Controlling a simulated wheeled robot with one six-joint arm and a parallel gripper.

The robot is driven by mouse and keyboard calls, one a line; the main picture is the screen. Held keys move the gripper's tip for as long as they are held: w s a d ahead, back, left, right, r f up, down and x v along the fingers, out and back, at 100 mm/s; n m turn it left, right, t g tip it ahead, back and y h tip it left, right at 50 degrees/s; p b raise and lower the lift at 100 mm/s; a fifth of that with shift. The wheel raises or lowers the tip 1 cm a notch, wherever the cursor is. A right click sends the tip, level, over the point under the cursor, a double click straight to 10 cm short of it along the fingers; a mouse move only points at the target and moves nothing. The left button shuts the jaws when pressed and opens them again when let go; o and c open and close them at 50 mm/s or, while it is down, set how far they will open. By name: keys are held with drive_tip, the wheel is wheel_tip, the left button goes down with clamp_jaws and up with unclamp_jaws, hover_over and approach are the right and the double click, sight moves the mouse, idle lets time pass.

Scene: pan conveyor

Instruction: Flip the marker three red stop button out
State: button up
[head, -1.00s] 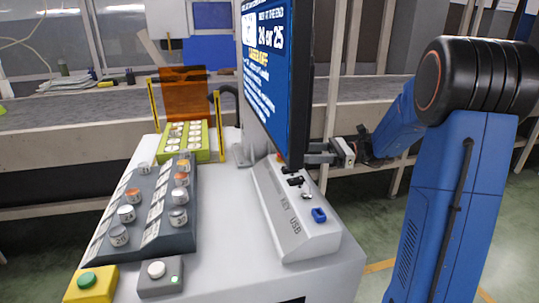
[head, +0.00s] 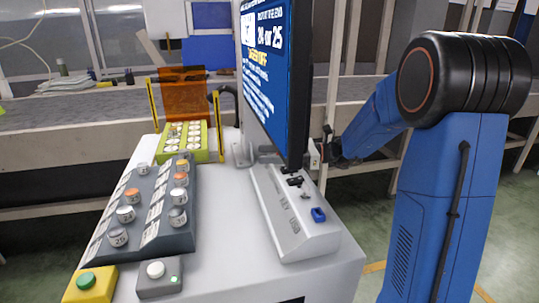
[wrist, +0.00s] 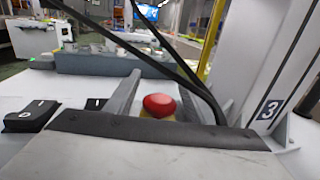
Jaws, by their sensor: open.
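The red stop button (wrist: 160,105) shows in the wrist view as a round red cap on a yellowish base, partly hidden by a dark ledge in front. A plate marked 3 (wrist: 268,110) stands to its right. My gripper (wrist: 176,100) is open, with a grey finger on each side of the button; I cannot tell whether either touches it. In the head view the monitor (head: 277,80) hides the fingers and the button; only my wrist shows at its right edge.
The sloped white panel (head: 290,215) carries black switches and a blue connector (head: 318,214). A dark button box (head: 145,210), a yellow box with a green button (head: 88,283) and a lime tray (head: 182,142) stand left. Black cables (wrist: 180,65) cross the wrist view near the button.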

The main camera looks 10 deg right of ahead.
clamp_jaws()
drive_tip(key=shift+r, duration=0.95)
unclamp_jaws()
drive_tip(key=s+d, duration=0.3)
drive_tip(key=d, duration=1.4)
drive_tip(key=shift+s, duration=0.2)
drive_tip(key=shift+d, duration=0.1)
